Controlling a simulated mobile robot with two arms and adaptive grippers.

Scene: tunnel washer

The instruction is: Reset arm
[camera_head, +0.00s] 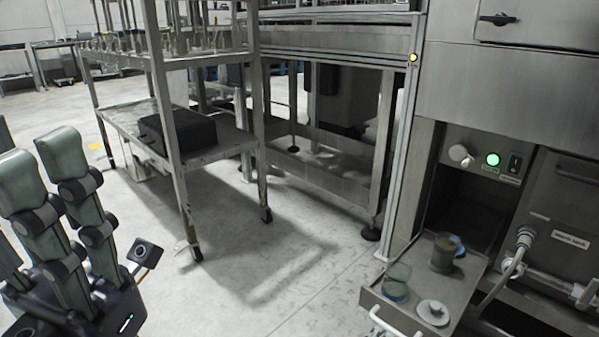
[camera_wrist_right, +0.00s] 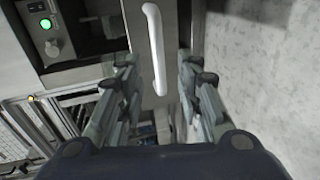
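My left gripper (camera_head: 42,168) stands at the left edge of the head view with its grey-green fingers pointing up. Its fingers are apart with a narrow gap, and nothing shows between them. My right gripper (camera_wrist_right: 161,85) shows only in the right wrist view. Its fingers are spread left and right, with no object gripped. A white bar handle (camera_wrist_right: 154,45) lies ahead of the gap between them. Whether the fingers touch it cannot be told.
A drawer tray (camera_head: 456,276) juts from the machine at right, holding cups and a white lidded piece (camera_head: 432,312); its handle (camera_head: 386,322) faces front. A green-lit button (camera_head: 493,159) sits above. A metal rack (camera_head: 172,150) carries a black case (camera_head: 178,130). Floor between is clear.

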